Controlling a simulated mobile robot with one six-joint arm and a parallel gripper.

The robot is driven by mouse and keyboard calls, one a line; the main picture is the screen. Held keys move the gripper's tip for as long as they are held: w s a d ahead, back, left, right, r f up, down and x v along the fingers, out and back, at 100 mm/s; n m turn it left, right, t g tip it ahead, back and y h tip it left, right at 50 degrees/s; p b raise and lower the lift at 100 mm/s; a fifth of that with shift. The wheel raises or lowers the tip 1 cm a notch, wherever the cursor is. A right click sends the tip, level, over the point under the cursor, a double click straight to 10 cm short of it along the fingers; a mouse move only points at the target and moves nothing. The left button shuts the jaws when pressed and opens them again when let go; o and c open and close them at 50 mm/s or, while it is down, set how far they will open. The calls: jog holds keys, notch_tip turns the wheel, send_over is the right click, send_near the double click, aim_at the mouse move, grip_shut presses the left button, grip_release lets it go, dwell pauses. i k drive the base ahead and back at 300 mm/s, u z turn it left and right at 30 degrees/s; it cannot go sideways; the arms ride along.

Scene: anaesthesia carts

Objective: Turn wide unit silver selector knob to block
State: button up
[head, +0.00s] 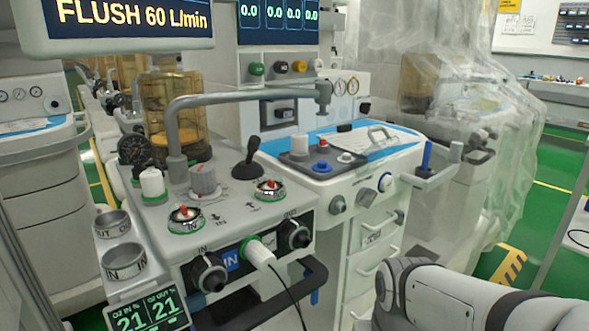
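The front unit's top carries a grey-silver ridged knob (204,180) near its middle. Two silver dials with red pointers and green rims, the left dial (185,217) and the right dial (270,189), sit nearer its front edge. I cannot tell which of these is the wide unit's selector knob, and no block mark is readable. My arm enters at the lower right; my gripper is not in view.
A grey pipe (240,96) arches above the front unit. A black lever (247,160) stands beside the ridged knob. A white plug (258,253) with a black cable and a dark handle (265,305) stick out in front. Clear plastic sheeting (520,130) hangs at the right.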

aim_at(366, 197)
jog(key=u, duration=0.25)
jog(key=k, duration=1.65)
jog(key=z, duration=0.1)
jog(key=i, duration=1.2)
jog(key=z, duration=0.65)
